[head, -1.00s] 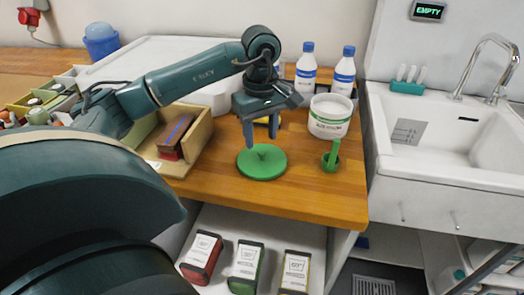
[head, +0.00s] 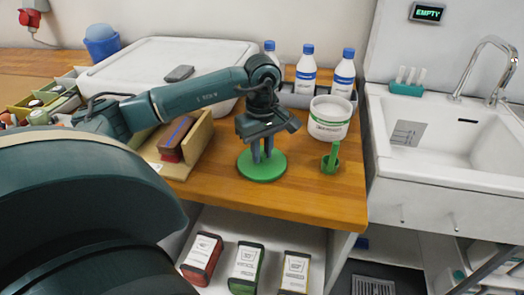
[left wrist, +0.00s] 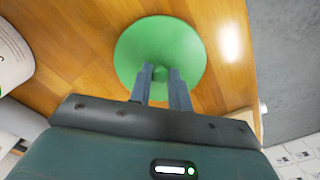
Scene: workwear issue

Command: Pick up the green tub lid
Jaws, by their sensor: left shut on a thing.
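The green tub lid (head: 262,173) is a flat round disc lying on the wooden counter near its front edge. My left gripper (head: 263,158) points down over the middle of the lid. Its fingers are shut on the lid's small central knob. In the left wrist view the lid (left wrist: 135,45) shows beneath the gripper (left wrist: 160,73), with the knob between the fingertips. The lid appears to rest on the counter. My right gripper is not in view.
An open wooden box (head: 199,140) stands to the left. Several white bottles (head: 306,72) stand behind. A sink (head: 455,125) is at right.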

